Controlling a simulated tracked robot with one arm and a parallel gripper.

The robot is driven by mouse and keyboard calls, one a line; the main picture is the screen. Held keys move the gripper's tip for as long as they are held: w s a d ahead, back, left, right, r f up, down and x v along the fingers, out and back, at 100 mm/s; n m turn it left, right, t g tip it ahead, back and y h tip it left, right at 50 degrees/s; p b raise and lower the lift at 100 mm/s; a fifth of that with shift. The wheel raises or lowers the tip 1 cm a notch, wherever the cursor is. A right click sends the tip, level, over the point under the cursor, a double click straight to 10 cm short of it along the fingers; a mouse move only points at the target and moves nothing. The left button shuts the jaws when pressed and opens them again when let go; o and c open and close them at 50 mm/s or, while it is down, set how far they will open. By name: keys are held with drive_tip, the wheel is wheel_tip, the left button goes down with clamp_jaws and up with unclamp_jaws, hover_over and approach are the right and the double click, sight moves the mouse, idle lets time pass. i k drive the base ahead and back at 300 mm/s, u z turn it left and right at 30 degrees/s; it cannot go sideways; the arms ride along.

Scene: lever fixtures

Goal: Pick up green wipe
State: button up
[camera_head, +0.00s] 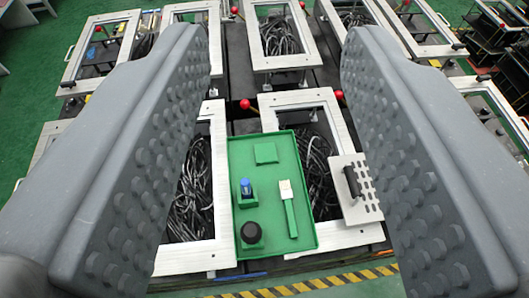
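A flat green square (265,153), which looks like the green wipe, lies at the far end of a green tray (303,232). My gripper (276,62) is open and empty. Its two dark grey, studded fingers stand wide apart at the left and right of the picture. The tray and the green square show in the gap between them, apart from both fingers. Nothing covers the green square.
The tray also holds a blue-topped item (246,187), a black round knob (251,232) and a green-handled brush-like tool (288,208). A perforated metal plate with a black handle (355,187) lies right of it. Metal frames with cables and red-knobbed levers (245,104) surround the tray.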

sight(266, 153)
drive_tip(key=u, duration=2.4)
drive_tip(key=k, duration=1.1)
drive_tip(key=z, duration=1.75)
drive_tip(key=i, duration=0.95)
